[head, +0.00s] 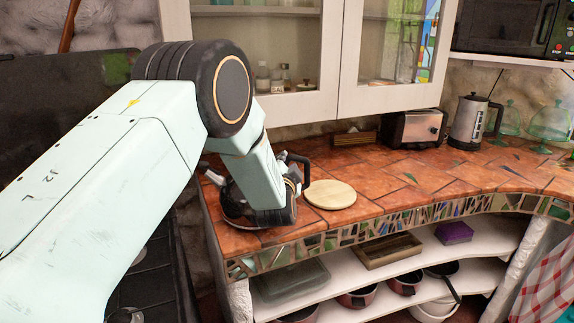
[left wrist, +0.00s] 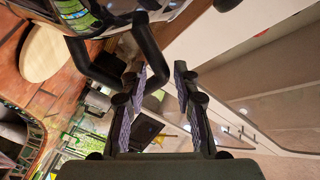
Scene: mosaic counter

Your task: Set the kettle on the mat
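A shiny metal kettle (head: 236,211) with a black handle stands at the left end of the tiled counter, partly hidden behind my left arm. The round pale wooden mat (head: 330,194) lies bare on the counter just to its right. In the left wrist view the kettle (left wrist: 112,14) fills the top, with the mat (left wrist: 42,53) at the upper left. My left gripper (left wrist: 162,72) is open, its fingers apart, with the black handle's corner at the fingertips; contact is unclear. My right gripper is not in view.
A toaster (head: 413,128), a second upright metal kettle (head: 468,121) and green glass pieces (head: 550,120) stand toward the back right. Cabinets (head: 268,50) hang above the counter. The counter (head: 400,175) right of the mat is clear. Shelves with pans lie below.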

